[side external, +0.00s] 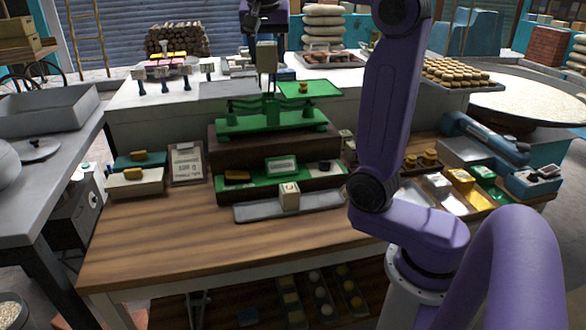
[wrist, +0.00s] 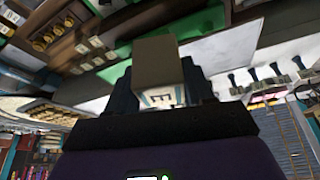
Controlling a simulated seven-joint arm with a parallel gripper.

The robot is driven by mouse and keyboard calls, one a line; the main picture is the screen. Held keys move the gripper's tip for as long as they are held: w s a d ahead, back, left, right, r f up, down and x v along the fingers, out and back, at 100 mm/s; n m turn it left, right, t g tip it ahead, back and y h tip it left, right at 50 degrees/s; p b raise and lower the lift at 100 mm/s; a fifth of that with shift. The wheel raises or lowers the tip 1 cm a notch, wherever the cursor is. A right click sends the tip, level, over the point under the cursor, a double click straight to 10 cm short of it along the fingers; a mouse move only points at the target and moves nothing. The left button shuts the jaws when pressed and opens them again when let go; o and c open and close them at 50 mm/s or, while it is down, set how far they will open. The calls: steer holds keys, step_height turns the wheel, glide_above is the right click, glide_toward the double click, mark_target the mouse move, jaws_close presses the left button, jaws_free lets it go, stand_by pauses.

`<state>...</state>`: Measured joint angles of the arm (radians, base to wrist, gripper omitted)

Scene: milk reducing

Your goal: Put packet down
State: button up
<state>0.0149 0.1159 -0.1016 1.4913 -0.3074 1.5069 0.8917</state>
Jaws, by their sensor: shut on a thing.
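My gripper (wrist: 160,95) is shut on a tan packet (wrist: 158,62) with a pale lettered label. In the side external view my gripper (side external: 264,20) is at the top, and the held packet (side external: 267,57) appears in line with the middle of the green balance (side external: 272,122). I cannot tell how far the packet is from the balance. The balance has a grey left pan (side external: 228,89) and a green right pan (side external: 322,90) with a small brass-coloured piece (side external: 303,88) on it. Another lettered packet (side external: 289,196) stands on a grey tray (side external: 250,212) in front.
The balance stands on a brown stepped block (side external: 225,150). A clipboard (side external: 187,163) and small boxes (side external: 135,182) are to its left. Metal trays and coloured blocks (side external: 460,178) lie at the right. The wooden tabletop's front left (side external: 160,240) is clear.

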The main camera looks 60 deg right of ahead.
steer(key=s+a+f+m+g, duration=0.25)
steer(key=s+f+m, duration=0.25)
steer(key=s+f, duration=0.3)
steer(key=s+a+f+m+g, duration=0.1)
steer(key=s+a+f+m, duration=0.4)
steer(key=s, duration=0.5)
steer(key=s+a+f+m+g, duration=0.2)
steer(key=s+f+m, duration=0.3)
steer(key=s+f, duration=0.35)
steer(key=shift+y, duration=0.4)
steer(key=w+f, duration=0.2)
steer(key=w, duration=0.2)
steer(key=w+f, duration=0.6)
steer(key=w, duration=0.1)
steer(key=shift+w+a, duration=0.15)
steer(key=shift+w, duration=0.2)
steer(key=shift+w+f, duration=0.6)
steer(key=shift+f, duration=1.5)
steer(key=shift+f, duration=0.1)
steer(key=o, duration=1.2)
steer(key=shift+c, duration=0.2)
